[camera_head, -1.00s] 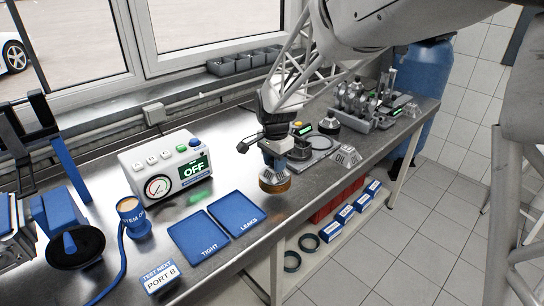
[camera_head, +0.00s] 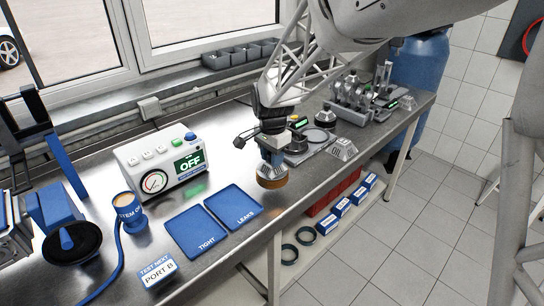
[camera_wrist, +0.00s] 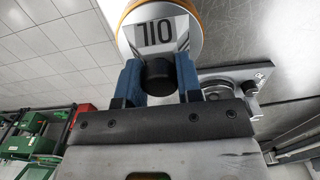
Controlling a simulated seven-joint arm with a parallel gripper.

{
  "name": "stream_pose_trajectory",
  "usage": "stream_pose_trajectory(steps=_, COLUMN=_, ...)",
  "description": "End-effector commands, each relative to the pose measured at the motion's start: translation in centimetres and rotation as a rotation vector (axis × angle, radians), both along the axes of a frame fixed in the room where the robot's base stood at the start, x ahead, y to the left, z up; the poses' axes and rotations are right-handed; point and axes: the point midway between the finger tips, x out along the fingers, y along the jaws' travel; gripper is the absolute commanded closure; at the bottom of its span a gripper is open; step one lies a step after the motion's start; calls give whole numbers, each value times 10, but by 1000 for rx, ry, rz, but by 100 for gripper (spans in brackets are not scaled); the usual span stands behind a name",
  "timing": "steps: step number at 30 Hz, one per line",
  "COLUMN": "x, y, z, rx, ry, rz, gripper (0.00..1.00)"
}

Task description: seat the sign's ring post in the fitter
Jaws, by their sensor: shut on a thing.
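The sign (camera_head: 158,272), a small white-and-blue plate reading "TEST NEXT PORT B", stands near the bench's front edge. A blue cup-shaped fitting (camera_head: 129,212) with a tan top and partly readable "STEM" lettering stands left of the trays, a blue hose running from it. I cannot tell for sure which thing is the fitter. My gripper (camera_head: 268,155) is shut on the dark knob of a round part (camera_head: 272,181) with an orange-brown rim, held beyond the right tray. In the wrist view the part (camera_wrist: 155,36) shows "OIL" upside down, and the blue fingers (camera_wrist: 158,80) clasp its knob.
A white tester (camera_head: 162,163) with gauge and "OFF" display stands behind. Blue trays marked TIGHT (camera_head: 195,230) and LEAKS (camera_head: 233,207) lie in front. Boxes and black rings lie on the lower shelf.

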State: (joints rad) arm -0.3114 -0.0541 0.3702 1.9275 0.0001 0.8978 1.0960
Motion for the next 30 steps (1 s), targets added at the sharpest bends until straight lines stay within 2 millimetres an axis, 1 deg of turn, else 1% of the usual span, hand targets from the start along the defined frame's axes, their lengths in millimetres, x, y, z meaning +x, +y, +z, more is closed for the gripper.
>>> stream_pose_trajectory(steps=5, x=13, y=-3, z=4, rx=1, ry=-1, rz=0, gripper=100)
stream_pose_trajectory(steps=8, x=29, y=-6, z=9, rx=3, ry=-3, rz=1, gripper=100)
stream_pose_trajectory(steps=11, x=50, y=-13, z=16, rx=5, ry=-5, rz=2, gripper=100)
stream_pose_trajectory(steps=17, x=103, y=-31, z=32, rx=8, ry=-10, rz=7, gripper=100)
stream_pose_trajectory(steps=21, x=139, y=-46, z=43, rx=11, ry=-13, rz=12, gripper=100)
stream_pose_trajectory(steps=23, x=154, y=-54, z=47, rx=13, ry=-13, rz=13, gripper=100)
stream_pose_trajectory(steps=30, x=216, y=-89, z=64, rx=17, ry=-18, rz=21, gripper=100)
